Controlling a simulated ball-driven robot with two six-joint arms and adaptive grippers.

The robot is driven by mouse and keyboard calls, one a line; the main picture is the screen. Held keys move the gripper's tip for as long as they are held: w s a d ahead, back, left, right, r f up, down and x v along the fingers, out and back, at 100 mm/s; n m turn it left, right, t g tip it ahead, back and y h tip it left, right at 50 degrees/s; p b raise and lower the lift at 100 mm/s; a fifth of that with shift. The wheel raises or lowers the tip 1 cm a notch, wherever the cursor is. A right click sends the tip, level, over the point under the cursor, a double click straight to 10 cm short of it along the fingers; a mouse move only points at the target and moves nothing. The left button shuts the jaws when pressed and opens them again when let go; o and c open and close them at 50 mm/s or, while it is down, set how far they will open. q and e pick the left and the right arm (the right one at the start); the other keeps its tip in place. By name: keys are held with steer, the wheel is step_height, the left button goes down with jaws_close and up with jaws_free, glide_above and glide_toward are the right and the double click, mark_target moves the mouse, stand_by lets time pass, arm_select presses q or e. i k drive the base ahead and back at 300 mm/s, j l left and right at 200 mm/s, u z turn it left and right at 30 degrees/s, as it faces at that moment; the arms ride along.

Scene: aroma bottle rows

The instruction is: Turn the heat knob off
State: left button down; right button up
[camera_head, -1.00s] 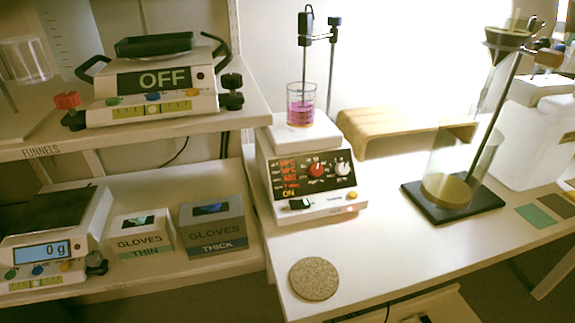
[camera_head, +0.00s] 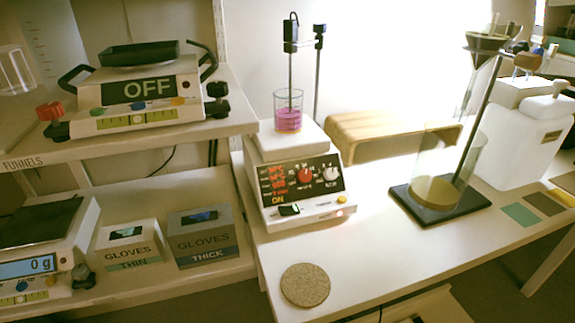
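A hot plate stirrer (camera_head: 298,178) stands at the middle of the white bench. Its black front panel has a red knob (camera_head: 305,175) and a white knob (camera_head: 331,173), with lit red digits at the panel's left. The word ON shows in yellow below the digits. A dark switch (camera_head: 289,209) sits lower on the front, and a small red light glows at its right. I cannot read which knob is the heat one. A beaker of pink liquid (camera_head: 288,115) stands on the plate with a probe held in it. Neither of my grippers is in view.
A cork mat (camera_head: 305,285) lies on the bench in front of the hot plate. A wooden stand (camera_head: 390,137) and a glass column on a black base (camera_head: 440,205) stand to the right. Scales and glove boxes (camera_head: 201,236) fill the shelves at left.

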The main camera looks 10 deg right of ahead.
mark_target(304, 175)
steer(key=k+j, duration=0.2)
steer(key=j, duration=0.15)
steer(key=k+j+u, duration=0.1)
steer(key=k+j, duration=0.35)
steer(key=j, duration=0.25)
